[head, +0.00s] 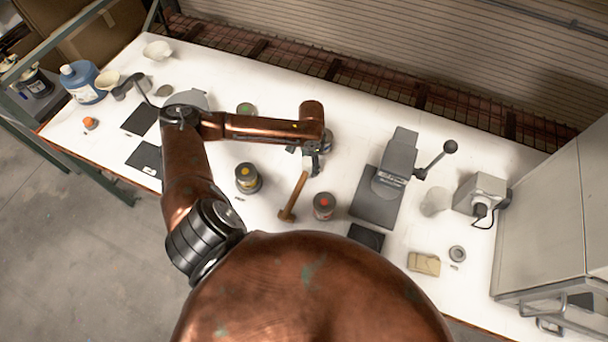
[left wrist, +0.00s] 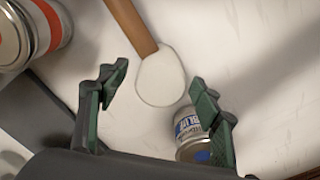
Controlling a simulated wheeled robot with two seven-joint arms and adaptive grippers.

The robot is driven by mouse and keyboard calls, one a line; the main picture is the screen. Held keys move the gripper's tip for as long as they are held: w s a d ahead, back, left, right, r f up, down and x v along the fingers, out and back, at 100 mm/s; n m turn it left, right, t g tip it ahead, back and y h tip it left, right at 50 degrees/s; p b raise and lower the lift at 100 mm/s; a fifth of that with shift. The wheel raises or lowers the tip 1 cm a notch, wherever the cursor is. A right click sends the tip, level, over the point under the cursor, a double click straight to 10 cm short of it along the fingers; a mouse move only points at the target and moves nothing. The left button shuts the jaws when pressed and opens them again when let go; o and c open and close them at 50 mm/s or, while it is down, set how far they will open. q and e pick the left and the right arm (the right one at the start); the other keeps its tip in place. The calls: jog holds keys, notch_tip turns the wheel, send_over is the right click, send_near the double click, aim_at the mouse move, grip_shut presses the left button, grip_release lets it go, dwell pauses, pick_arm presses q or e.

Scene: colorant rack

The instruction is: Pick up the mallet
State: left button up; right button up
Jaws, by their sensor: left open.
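The mallet lies on the white table in the middle of the head view, its brown wooden handle (head: 294,196) slanting down and left. Its pale head is close to my left gripper (head: 308,160), which partly covers it from above. In the left wrist view the white mallet head (left wrist: 160,78) and the end of the handle (left wrist: 132,24) show between and just beyond the fingers. My left gripper (left wrist: 158,92) is open and empty there, its two green-black fingers on either side of the head. I cannot tell the height gap. My right gripper is not in view.
A red-marked tin (head: 323,206) stands right of the handle, a yellow-marked tin (head: 247,178) left of it. A blue-marked tin (left wrist: 192,138) is close to the right finger. A grey lever press (head: 378,195) stands farther right. A blue jug (head: 82,82) is far left.

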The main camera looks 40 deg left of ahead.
pick_arm(q)
notch_tip(320, 180, down, 4)
jog(key=shift+s+a+r, duration=0.1)
jog(key=shift+s+r, duration=0.05)
jog(key=shift+c, duration=0.4)
jog(key=c, duration=1.3)
